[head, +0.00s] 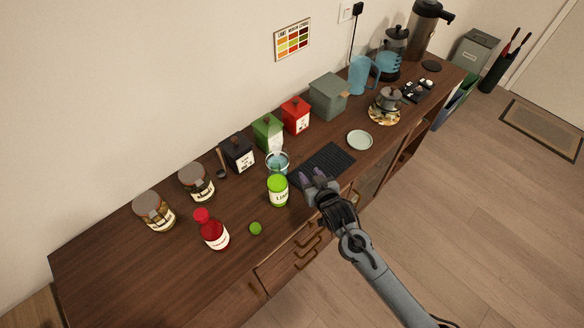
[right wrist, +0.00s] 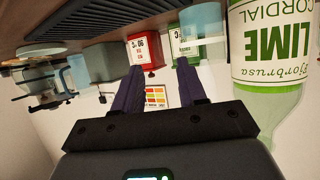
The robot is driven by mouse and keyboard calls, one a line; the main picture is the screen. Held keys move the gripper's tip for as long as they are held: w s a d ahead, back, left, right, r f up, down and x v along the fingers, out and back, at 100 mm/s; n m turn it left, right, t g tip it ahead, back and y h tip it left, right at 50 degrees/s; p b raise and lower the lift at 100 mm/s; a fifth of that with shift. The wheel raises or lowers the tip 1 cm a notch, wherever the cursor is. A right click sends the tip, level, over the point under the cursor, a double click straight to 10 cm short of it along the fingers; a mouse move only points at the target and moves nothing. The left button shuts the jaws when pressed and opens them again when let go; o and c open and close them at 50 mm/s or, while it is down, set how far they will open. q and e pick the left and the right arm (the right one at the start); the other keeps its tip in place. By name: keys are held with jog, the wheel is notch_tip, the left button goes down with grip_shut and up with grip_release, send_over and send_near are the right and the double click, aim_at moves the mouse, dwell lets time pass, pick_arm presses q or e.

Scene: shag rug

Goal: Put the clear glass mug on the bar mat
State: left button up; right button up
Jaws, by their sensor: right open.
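The clear glass mug (head: 277,163), tinted pale blue, stands upright on the wooden counter just left of the bar mat. It also shows in the upside-down right wrist view (right wrist: 205,22), beside the lime cordial bottle. The black ribbed bar mat (head: 334,158) lies flat near the counter's front edge, and it shows at the top of the right wrist view (right wrist: 95,18). My right gripper (head: 311,177) is open and empty at the mat's near side, right of the mug. Its fingers (right wrist: 158,92) point toward the back of the counter. My left gripper is not in view.
A lime cordial bottle (head: 278,191) stands close in front of the mug. Green (head: 267,133), red (head: 296,115) and black (head: 238,153) canisters stand behind. A red bottle (head: 213,232) and green lid (head: 255,228) are left. A pale saucer (head: 360,140) is right of the mat.

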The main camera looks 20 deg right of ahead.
aim_at(302, 159)
jog(key=shift+w+d+f, duration=0.1)
jog(key=shift+w+d, duration=0.15)
jog(key=shift+w, duration=0.2)
jog(key=x, duration=0.3)
jog(key=shift+w+d+b, duration=0.2)
jog(key=shift+b, duration=0.1)
jog(key=shift+b+x, duration=0.4)
jog(key=shift+x, duration=2.8)
jog(key=shift+a, duration=0.1)
grip_shut()
jog(key=shift+r, duration=0.25)
